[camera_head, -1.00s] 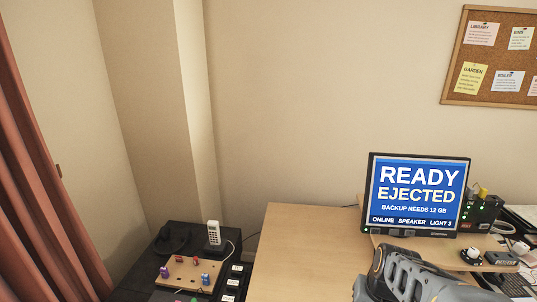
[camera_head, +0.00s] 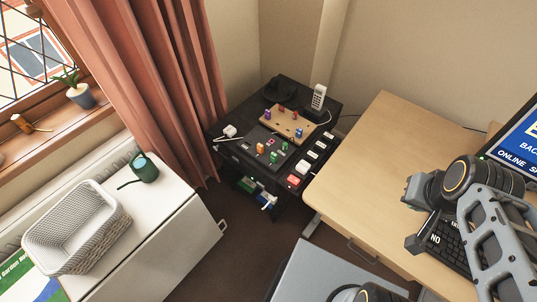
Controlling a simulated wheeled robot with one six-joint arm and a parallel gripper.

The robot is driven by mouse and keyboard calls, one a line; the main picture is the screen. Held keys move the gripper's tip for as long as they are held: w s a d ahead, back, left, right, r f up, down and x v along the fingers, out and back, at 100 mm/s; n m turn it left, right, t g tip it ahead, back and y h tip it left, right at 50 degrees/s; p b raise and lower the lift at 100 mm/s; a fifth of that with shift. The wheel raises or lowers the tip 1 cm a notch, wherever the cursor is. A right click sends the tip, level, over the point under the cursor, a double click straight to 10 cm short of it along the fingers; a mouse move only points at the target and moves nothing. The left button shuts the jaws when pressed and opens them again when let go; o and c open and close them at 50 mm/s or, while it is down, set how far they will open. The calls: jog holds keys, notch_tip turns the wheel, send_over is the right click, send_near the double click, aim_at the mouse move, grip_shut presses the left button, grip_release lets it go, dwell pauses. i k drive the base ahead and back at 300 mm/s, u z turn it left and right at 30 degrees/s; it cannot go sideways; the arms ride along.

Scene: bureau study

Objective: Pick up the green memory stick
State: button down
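Small coloured sticks stand on a black cabinet (camera_head: 232,153) in the middle of the view. Two look green: one green stick (camera_head: 273,157) at the front of a dark pad, and another green stick (camera_head: 284,146) just behind it to the right. I cannot tell which is the memory stick of the task. An orange stick (camera_head: 260,148) and a pink piece (camera_head: 270,141) are close by. My gripper (camera_head: 416,218) is at the right over the desk, well away from the sticks. Its fingers look apart, with nothing seen between them.
A wooden board (camera_head: 284,122) with more coloured sticks and a phone (camera_head: 318,97) are at the cabinet's back. The desk (camera_head: 365,150) stands right of it. A white cabinet with a basket (camera_head: 75,228) is at left. A grey surface (camera_head: 315,275) is in front.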

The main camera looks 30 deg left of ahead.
aim_at(273, 156)
jog(key=u, duration=1.4)
